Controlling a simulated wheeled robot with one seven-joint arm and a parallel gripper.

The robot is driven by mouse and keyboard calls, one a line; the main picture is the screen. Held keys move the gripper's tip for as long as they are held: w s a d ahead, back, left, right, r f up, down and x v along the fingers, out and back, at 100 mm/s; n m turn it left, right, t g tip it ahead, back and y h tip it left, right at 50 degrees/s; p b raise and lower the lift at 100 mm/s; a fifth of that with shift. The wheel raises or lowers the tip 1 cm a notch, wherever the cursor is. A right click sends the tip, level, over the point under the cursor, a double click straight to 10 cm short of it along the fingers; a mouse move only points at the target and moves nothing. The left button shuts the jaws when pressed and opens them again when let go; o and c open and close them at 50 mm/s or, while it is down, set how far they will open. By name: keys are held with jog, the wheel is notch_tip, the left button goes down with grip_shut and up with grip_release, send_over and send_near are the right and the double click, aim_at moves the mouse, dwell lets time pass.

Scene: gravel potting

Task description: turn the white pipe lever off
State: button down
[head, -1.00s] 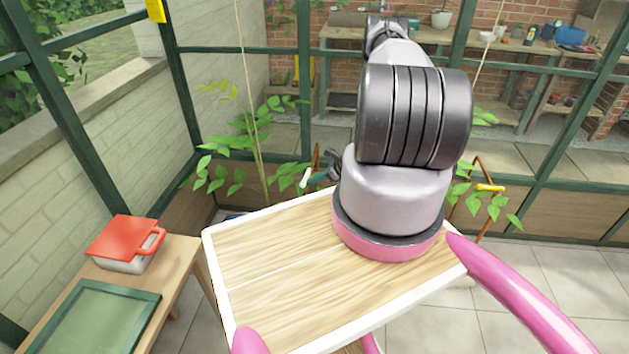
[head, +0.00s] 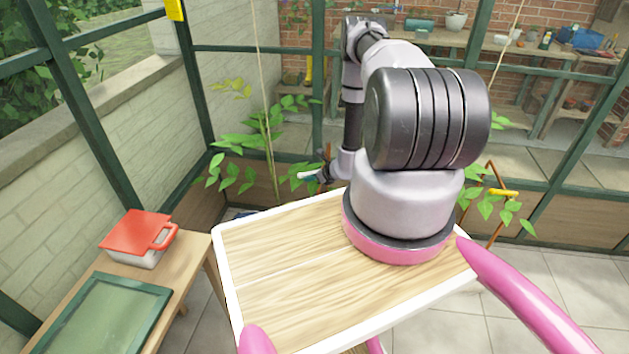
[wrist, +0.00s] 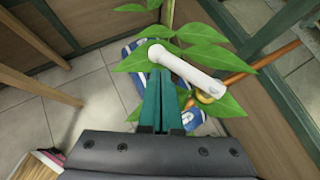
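The white pipe lever (wrist: 192,74) shows large in the wrist view, slanting from upper left to lower right among green leaves. In the head view the white lever (head: 308,175) is a small, nearly level bar beyond the far edge of my wooden top. My gripper (wrist: 159,72) has teal fingers lying close together, with nothing seen between them. Their tips are at the lever's left end, just under it in the picture; I cannot tell whether they touch. In the head view my gripper (head: 322,174) is small and partly hidden beside the lever.
A copper pipe (wrist: 262,60) runs behind the lever, beside a wooden planter wall (wrist: 268,105). A yellow lever (head: 503,192) is on a frame at right. A red-lidded box (head: 139,236) and green-framed tray (head: 108,312) are on the left table. Blue-and-white items (wrist: 197,121) lie below.

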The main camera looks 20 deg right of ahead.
aim_at(304, 174)
jog(key=shift+w+a, duration=0.25)
jog(key=shift+w, duration=0.6)
jog(key=shift+w+a, duration=0.25)
jog(key=shift+w, duration=0.65)
